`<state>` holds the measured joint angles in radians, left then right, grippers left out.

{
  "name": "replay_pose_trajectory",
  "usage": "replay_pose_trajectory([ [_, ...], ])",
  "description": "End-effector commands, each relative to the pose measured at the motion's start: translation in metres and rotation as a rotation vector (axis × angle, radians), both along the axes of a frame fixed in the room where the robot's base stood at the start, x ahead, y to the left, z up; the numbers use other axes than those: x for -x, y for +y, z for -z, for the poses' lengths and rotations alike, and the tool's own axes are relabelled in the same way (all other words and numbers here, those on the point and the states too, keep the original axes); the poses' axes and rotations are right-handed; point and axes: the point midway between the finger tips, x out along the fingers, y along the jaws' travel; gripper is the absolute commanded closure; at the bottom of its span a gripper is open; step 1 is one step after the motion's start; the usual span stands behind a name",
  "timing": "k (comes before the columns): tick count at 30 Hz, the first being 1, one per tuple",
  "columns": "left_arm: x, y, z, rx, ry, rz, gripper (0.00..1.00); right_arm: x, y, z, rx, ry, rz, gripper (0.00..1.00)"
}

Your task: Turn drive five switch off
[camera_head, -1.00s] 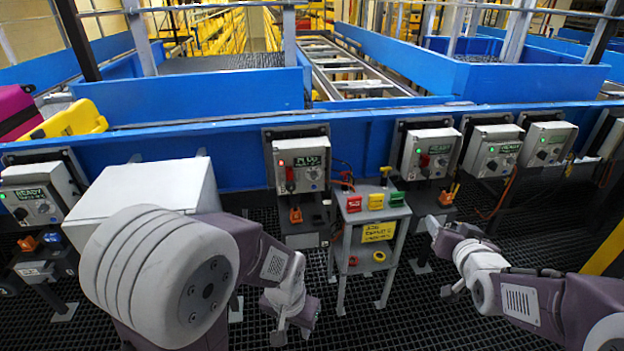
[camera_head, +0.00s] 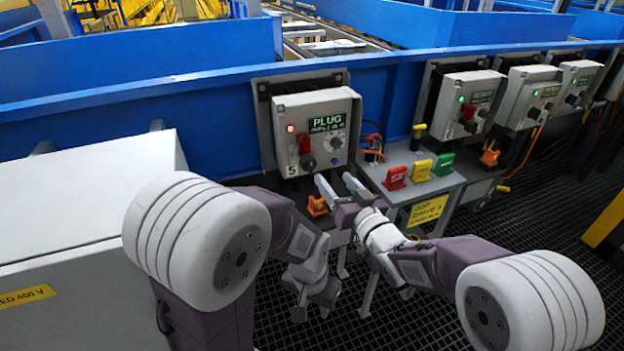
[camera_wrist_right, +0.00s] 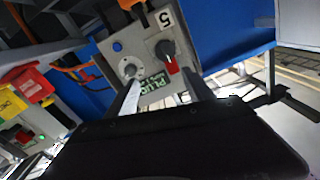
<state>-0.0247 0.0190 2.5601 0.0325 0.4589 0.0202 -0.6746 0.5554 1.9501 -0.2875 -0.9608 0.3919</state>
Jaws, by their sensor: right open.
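The drive five box (camera_head: 350,110) is grey, with a "5" at its lower left, a lit red lamp and a display reading PLUG. Its rotary switch (camera_head: 307,161) is a black knob with a red handle, which stands up from the knob in the head view. The switch also shows in the right wrist view (camera_wrist_right: 167,54), just beyond the fingertips. My right gripper (camera_head: 337,181) is open and empty below the box front, its fingers pointing at it. My left gripper (camera_head: 314,292) hangs low in front of the stand; its jaw opening is unclear.
A small stand (camera_head: 408,172) right of the box carries red (camera_head: 395,177), yellow (camera_head: 421,170) and green (camera_head: 443,163) tags. An orange plug (camera_head: 317,205) sits below the box. A large white cabinet (camera_head: 80,200) fills the left. More drive boxes (camera_head: 470,100) line the rail rightward.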

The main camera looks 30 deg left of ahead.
Motion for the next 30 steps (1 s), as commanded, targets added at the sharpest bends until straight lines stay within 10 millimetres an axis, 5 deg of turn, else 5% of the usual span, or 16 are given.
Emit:
replay_pose_trajectory([
  [2, 0.000, 0.000, 0.012, 0.000, 0.000, 0.000, 0.64, 0.008, 0.008, 0.016, 0.004, 0.004, -0.019, 0.39],
  [8, 0.000, 0.000, 0.010, 0.000, 0.000, 0.000, 0.64, 0.012, 0.014, 0.014, 0.004, 0.005, -0.030, 0.39],
  [17, 0.000, 0.000, -0.048, 0.000, -0.001, 0.000, 0.64, -0.015, 0.050, 0.005, 0.006, 0.007, -0.030, 0.39],
  [30, 0.000, 0.000, -0.043, 0.000, 0.000, 0.000, 0.64, -0.042, 0.085, 0.016, 0.004, 0.004, -0.028, 0.39],
])
